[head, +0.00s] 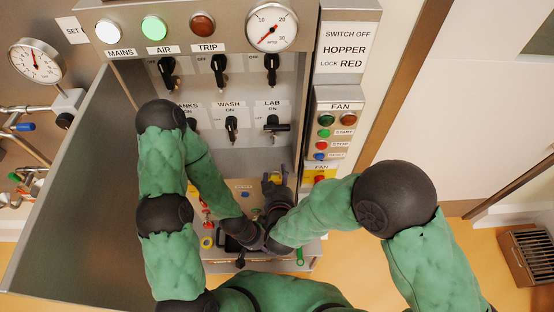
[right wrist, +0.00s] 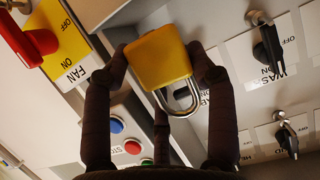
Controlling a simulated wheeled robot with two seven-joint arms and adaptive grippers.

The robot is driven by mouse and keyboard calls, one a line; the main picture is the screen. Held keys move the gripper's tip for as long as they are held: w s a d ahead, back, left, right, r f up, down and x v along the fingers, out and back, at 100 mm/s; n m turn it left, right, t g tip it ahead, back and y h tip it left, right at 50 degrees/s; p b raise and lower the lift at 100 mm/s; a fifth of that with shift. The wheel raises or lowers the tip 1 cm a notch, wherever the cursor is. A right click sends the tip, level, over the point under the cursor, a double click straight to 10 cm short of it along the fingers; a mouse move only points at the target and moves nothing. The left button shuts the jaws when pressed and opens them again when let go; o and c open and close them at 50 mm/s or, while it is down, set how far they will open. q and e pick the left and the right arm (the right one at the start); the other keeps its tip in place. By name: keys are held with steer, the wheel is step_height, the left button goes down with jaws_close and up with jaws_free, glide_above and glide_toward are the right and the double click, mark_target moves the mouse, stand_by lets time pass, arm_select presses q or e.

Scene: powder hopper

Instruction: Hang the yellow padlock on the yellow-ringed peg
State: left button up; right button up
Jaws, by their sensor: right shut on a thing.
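The yellow padlock (right wrist: 158,58) is between the two fingers of my right gripper (right wrist: 165,65), which is shut on its body. Its silver shackle hangs toward the bottom of the right wrist view. In the head view the right gripper (head: 276,185) is in front of the lower cabinet panel, with a bit of the yellow padlock (head: 275,177) showing. A yellow ring (head: 207,242) shows low on the left of the ledge below; its peg is too small to make out. My left gripper (head: 238,240) is dark and low by the ledge, partly hidden, and its fingers are unclear.
Black rotary switches (head: 231,125) stick out of the panel above the right gripper. The fan button box (head: 338,130) and a red-and-yellow fan switch (head: 320,178) are to its right. An open cabinet door (head: 75,180) stands at left. Red items (head: 207,212) sit near the left forearm.

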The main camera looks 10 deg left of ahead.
mark_target(278, 182)
steer(key=s, duration=0.3)
steer(key=s+d, duration=0.1)
steer(key=shift+s+r, duration=0.15)
steer(key=shift+r, duration=0.1)
steer(key=shift+r+p, duration=0.45)
steer(key=shift+p, duration=0.1)
steer(key=s+d+p, duration=0.1)
steer(key=s+p, duration=0.1)
steer(key=s, duration=0.5)
steer(key=shift+s+d, duration=0.2)
stand_by(0.5)
steer(key=shift+f, duration=0.1)
stand_by(0.4)
step_height(278, 182, down, 38)
steer(key=w+d+n+g+h+b, duration=0.1)
steer(key=w+d+n+g+b, duration=0.15)
steer(key=b, duration=2.75)
steer(key=w+a+f+b, duration=0.1)
steer(key=w+b, duration=0.2)
steer(key=w, duration=0.6)
steer(key=shift+w+a+f, duration=0.15)
steer(key=shift+w+a, duration=0.05)
steer(key=shift+a, duration=0.15)
